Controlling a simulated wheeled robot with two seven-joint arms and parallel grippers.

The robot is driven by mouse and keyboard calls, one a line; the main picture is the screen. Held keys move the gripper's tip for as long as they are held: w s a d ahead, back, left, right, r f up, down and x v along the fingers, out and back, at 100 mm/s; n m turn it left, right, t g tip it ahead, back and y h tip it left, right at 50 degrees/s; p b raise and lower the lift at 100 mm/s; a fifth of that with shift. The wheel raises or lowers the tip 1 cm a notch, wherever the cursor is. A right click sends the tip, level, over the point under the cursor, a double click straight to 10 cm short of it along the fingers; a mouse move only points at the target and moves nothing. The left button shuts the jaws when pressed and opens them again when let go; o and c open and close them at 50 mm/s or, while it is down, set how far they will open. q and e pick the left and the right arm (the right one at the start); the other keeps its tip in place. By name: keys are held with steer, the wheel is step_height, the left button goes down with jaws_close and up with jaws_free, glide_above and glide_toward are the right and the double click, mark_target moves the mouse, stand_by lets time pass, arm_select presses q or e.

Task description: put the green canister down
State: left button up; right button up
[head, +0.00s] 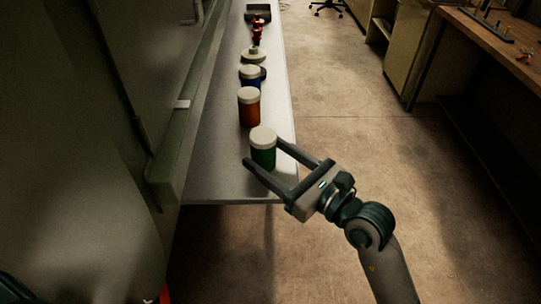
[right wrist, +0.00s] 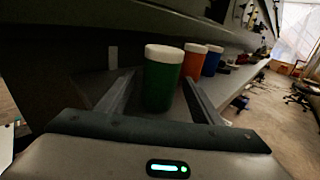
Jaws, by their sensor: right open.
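The green canister (head: 263,154) with a white lid stands upright near the front end of the long grey shelf (head: 222,172). It also shows in the right wrist view (right wrist: 161,85), between the two fingers. My right gripper (head: 262,152) is open, with one finger on each side of the canister. In the right wrist view a gap shows beside the canister, clearest toward the right finger. The canister's base appears to rest on the shelf. My left gripper is not in view.
Behind the green canister stand an orange canister (head: 249,110) and a blue canister (head: 250,79), both white-lidded. Red items (head: 257,33) and a dark tray (head: 258,12) lie farther back. A large panel wall borders the shelf's left. Open floor (head: 335,110) lies right; a wooden workbench (head: 500,38) stands beyond.

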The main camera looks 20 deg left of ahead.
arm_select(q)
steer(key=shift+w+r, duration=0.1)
arm_select(e)
steer(key=shift+r, duration=0.15)
steer(key=shift+s+d, duration=0.15)
steer(key=shift+d, duration=0.15)
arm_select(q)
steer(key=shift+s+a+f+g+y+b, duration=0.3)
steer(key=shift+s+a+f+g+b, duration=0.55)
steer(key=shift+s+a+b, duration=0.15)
arm_select(e)
steer(key=v, duration=1.1)
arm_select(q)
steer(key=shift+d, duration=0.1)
arm_select(e)
steer(key=shift+d, duration=0.15)
